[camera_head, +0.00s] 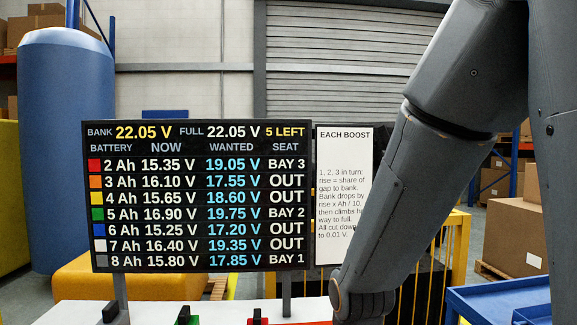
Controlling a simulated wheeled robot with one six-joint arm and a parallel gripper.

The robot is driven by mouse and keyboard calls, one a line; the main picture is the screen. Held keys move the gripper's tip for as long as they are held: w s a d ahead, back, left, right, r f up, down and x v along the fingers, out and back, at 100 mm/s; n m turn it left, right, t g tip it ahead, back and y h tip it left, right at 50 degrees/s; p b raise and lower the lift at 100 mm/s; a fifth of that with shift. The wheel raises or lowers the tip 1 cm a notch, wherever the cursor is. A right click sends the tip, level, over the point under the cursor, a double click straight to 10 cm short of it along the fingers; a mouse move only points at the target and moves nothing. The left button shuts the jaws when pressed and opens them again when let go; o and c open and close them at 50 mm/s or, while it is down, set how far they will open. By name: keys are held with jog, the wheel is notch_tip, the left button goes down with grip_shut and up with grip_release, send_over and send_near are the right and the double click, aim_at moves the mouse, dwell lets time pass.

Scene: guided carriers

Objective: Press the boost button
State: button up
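No boost button can be made out in the head view. The dark board (200,196) reads bank 22.05 V, full 22.05 V, 5 LEFT. It lists red 15.35, wanted 19.05, BAY 3; green 16.90, wanted 19.75, BAY 2; grey 15.80, wanted 17.85, BAY 1. Orange, yellow, blue and white read OUT. At the bottom edge, the tops of a grey battery (110,312), a green battery (187,316) and a red battery (257,317) show; their lower parts are cut off. My arm comes down at the right; my gripper is below the picture.
A white sheet headed EACH BOOST (343,190) hangs right of the board, partly behind my arm. A pale bench top (72,313) lies below. A blue cart (500,297) stands at lower right, with a yellow railing (455,245) behind.

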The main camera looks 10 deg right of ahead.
grip_shut()
dwell(1.3)
